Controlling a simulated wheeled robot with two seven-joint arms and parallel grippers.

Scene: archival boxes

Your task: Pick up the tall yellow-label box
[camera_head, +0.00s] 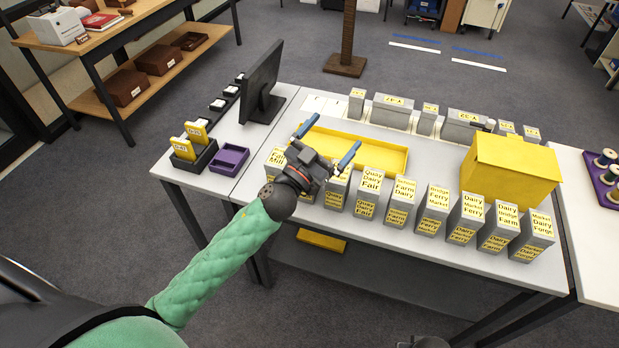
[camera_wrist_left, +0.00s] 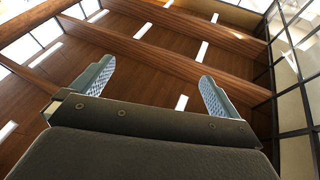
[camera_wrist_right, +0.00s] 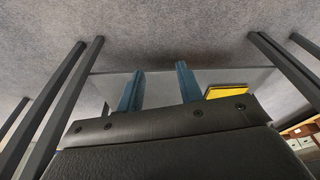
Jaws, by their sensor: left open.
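A front row of upright grey boxes with yellow labels stands along the near table edge in the head view. They include the Quay Dairy Fair box (camera_head: 367,194), the Bridge Ferry Market box (camera_head: 433,211) and the Dairy Market Ferry box (camera_head: 465,217). Which one is meant by the tall box I cannot tell. My left gripper (camera_head: 328,141) is open and empty, above the row's left end and the yellow tray (camera_head: 378,148); it partly hides the leftmost boxes. Its fingers show wide apart in the left wrist view (camera_wrist_left: 155,85). My right gripper (camera_wrist_right: 160,72) is open and empty in the right wrist view.
A large yellow box (camera_head: 510,172) stands at the table's right. A back row of grey boxes (camera_head: 391,112) lines the far edge. A monitor (camera_head: 262,82), a purple tray (camera_head: 229,160) and a dark tray (camera_head: 193,157) are at left. A yellow item (camera_head: 321,241) lies below the table.

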